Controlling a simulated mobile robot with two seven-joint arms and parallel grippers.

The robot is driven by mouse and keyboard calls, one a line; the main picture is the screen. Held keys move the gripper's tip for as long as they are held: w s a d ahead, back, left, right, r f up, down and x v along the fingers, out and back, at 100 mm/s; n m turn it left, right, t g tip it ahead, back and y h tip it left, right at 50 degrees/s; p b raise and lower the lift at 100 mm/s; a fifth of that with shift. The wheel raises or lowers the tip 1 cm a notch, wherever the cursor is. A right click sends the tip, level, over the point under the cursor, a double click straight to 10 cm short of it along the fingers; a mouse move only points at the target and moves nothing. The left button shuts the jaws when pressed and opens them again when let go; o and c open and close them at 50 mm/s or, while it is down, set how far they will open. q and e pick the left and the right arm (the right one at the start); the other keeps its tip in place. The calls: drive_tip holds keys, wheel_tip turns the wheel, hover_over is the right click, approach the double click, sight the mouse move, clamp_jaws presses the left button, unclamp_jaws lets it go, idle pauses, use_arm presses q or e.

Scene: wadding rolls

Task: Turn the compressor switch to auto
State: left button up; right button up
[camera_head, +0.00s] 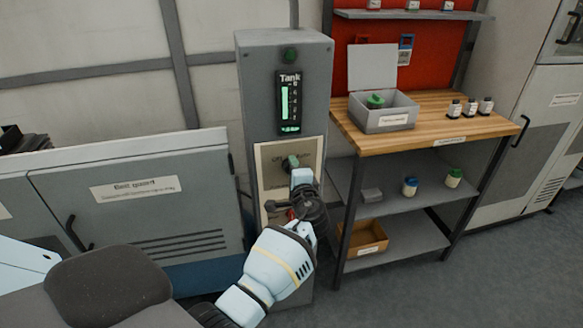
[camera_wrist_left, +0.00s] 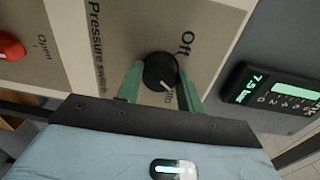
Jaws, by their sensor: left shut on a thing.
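The compressor switch is a round black knob (camera_wrist_left: 160,71) on a beige panel (camera_wrist_left: 105,45) printed "Pressure switch" and "Off". A second label, partly hidden beside the knob, seems to end in "uto". The knob's white pointer mark aims at that label, away from "Off". My left gripper (camera_wrist_left: 160,85) is shut on the knob, one green finger on each side. In the head view my left gripper (camera_head: 292,163) is at the panel on the grey cabinet (camera_head: 257,95), and it hides the knob. My right gripper is not in view.
A red handle (camera_wrist_left: 10,46) labelled "Open" is on the same panel. A lit tank gauge (camera_head: 289,103) is above the switch. A wooden-topped shelf unit (camera_head: 430,125) with a grey box (camera_head: 385,119) stands right. A belt guard cabinet (camera_head: 140,200) stands left.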

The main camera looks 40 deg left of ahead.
use_arm(q)
drive_tip(key=shift+r+m, duration=0.1)
drive_tip(key=shift+m, duration=0.6)
drive_tip(key=shift+p, duration=0.3)
drive_tip(key=o, duration=1)
drive_tip(key=v, duration=0.7)
drive_tip(key=shift+s+d, duration=0.2)
drive_tip(key=shift+d, duration=0.1)
